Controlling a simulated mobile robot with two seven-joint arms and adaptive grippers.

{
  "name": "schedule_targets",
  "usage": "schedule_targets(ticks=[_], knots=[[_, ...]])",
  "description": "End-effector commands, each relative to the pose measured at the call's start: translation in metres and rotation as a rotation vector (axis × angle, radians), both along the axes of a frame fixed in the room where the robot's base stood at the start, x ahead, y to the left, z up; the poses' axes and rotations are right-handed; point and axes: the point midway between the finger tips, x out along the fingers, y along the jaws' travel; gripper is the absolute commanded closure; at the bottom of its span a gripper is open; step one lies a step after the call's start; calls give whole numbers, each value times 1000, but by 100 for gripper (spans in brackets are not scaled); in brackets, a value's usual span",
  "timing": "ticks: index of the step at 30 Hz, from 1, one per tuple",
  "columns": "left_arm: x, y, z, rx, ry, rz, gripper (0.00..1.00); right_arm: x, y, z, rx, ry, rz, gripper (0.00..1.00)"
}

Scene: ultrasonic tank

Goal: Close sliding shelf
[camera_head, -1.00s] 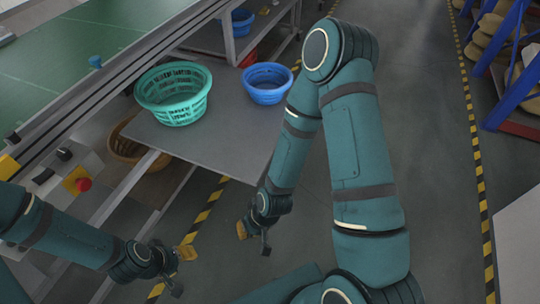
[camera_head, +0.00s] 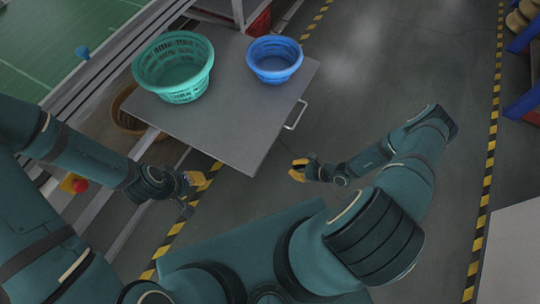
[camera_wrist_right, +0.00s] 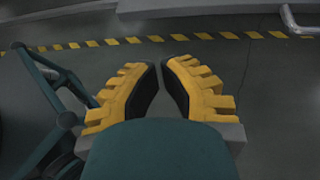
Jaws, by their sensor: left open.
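The sliding shelf (camera_head: 222,130) is a grey flat board, pulled out from the frame of the green-topped table. Its metal handle (camera_head: 297,116) is on the right edge, and part of a handle (camera_wrist_right: 291,19) shows at the top right of the right wrist view. My right gripper (camera_head: 297,169) is below and apart from the handle, over the floor. In the right wrist view its yellow fingers (camera_wrist_right: 158,64) lean close together with a narrow gap and nothing between them. My left gripper (camera_head: 198,183) is open and empty, left of the shelf's near corner.
A green basket (camera_head: 173,87) and a blue basket (camera_head: 275,77) stand on the shelf. A brown basket (camera_head: 125,119) sits below it. A red button (camera_head: 80,186) is on the table's near side.

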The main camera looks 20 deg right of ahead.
Motion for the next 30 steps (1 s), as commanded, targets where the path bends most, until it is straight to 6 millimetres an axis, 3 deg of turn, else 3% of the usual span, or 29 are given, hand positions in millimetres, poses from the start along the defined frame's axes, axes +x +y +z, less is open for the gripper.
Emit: schedule_targets(ticks=[3,7,22,30], knots=[[0,0,4,1,0,2,53,2,-14,-5,14,-6,-96,100],[0,0,2,1,1,2,53,9,-12,-12,16,-7,-116,100],[-6,-1,-15,-2,12,-9,53,69,42,-59,16,-8,-109,100],[-6,-1,-15,-3,14,-11,53,93,62,-56,15,-6,-109,100]])
